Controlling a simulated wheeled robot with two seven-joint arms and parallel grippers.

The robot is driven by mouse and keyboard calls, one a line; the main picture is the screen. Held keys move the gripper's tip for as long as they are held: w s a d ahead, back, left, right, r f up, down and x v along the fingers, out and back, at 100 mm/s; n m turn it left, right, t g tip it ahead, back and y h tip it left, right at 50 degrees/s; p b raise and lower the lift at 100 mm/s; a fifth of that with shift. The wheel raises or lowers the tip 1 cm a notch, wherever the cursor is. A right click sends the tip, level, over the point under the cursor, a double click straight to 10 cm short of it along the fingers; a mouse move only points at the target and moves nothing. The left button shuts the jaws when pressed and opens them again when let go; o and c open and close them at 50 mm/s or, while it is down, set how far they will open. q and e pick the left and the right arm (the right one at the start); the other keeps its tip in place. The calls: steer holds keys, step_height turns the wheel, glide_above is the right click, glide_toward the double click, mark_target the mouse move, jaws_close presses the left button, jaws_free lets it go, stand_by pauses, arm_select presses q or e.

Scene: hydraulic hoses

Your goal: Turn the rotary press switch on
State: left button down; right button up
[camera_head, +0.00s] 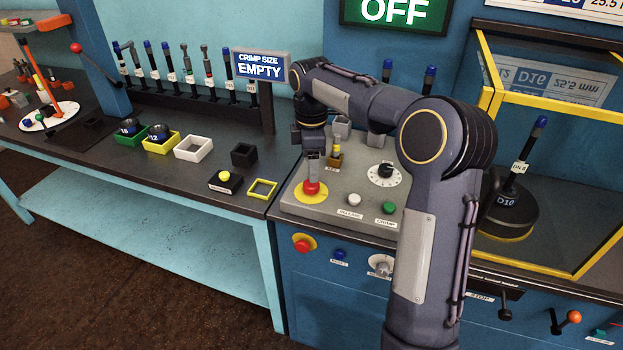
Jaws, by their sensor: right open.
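An overhead sign (394,10) reads OFF in white on green. A red knob (311,189) on a yellow base stands at the left of the grey control panel (300,208). A small yellow-brown switch (336,157) stands behind it. A black rotary dial (386,170) on a white scale sits further right. A grey rotary knob (381,266) is on the blue front face. I cannot tell which is the press switch. My right gripper (327,150) points down, open, above and behind the red knob, near the yellow-brown switch; contact is unclear. My left gripper is out of view.
A white button (354,200), a green button (389,208) and a red front button (303,243) are close by. The crimp size sign (260,66) stands behind left. A yellow-framed guard (488,98) is at right. Small trays (193,148) stand on the left bench.

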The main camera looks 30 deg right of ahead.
mark_target(311, 187)
step_height(311, 187, down, 5)
steer(key=shift+f, duration=0.2)
steer(key=c, duration=1)
